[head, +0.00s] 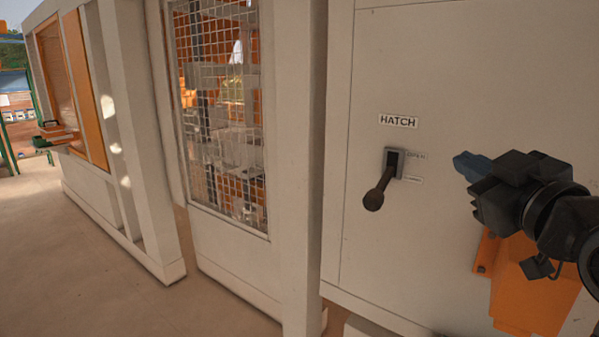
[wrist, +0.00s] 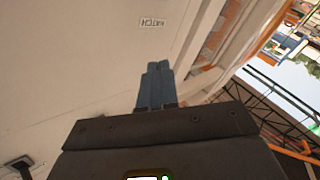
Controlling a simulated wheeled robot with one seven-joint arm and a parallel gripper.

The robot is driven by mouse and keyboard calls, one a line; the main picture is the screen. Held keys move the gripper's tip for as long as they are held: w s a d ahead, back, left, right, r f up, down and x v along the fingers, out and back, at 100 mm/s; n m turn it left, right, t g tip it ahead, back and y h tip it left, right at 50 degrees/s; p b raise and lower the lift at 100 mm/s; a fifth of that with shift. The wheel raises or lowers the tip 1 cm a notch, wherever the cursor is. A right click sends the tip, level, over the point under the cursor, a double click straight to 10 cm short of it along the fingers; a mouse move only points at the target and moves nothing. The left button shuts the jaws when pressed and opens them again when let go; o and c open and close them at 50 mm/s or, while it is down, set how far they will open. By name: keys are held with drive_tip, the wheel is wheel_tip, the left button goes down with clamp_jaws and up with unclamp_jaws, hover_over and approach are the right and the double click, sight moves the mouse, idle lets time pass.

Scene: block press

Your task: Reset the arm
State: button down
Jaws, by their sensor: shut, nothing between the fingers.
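My gripper (head: 459,163) is at the right of the head view, in front of the white panel. Its blue fingers are shut with nothing between them and point left. In the wrist view the shut fingers (wrist: 154,86) stand side by side above the dark gripper body. The hatch lever (head: 379,187) is left of my gripper and apart from it. It has a grey base and a dark round-ended handle that points down, with small labels beside it. The HATCH sign (head: 398,121) is above it and also shows in the wrist view (wrist: 153,23).
The white panel (head: 470,70) runs behind my gripper. An orange part (head: 535,285) is below my arm. A wire mesh window (head: 222,110) is left of the panel. Open floor (head: 60,270) lies at the lower left. An orange item (head: 57,133) sits on a ledge far left.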

drive_tip(key=s+a+f+m+g+h, duration=0.1)
drive_tip(key=s+f+m, duration=0.2)
drive_tip(key=s+f, duration=0.75)
drive_tip(key=s+a+f+m+g+h, duration=0.1)
drive_tip(key=s+a+f+m, duration=0.15)
drive_tip(key=s+f, duration=1)
drive_tip(key=s, duration=0.9)
drive_tip(key=s+d+f+m+g, duration=0.1)
drive_tip(key=s+f, duration=0.2)
drive_tip(key=s, duration=0.8)
drive_tip(key=shift+s+f+g, duration=0.25)
drive_tip(key=shift+f+g, duration=0.05)
drive_tip(key=shift+f, duration=0.05)
drive_tip(key=shift+d+m, duration=0.15)
drive_tip(key=shift+m, duration=0.1)
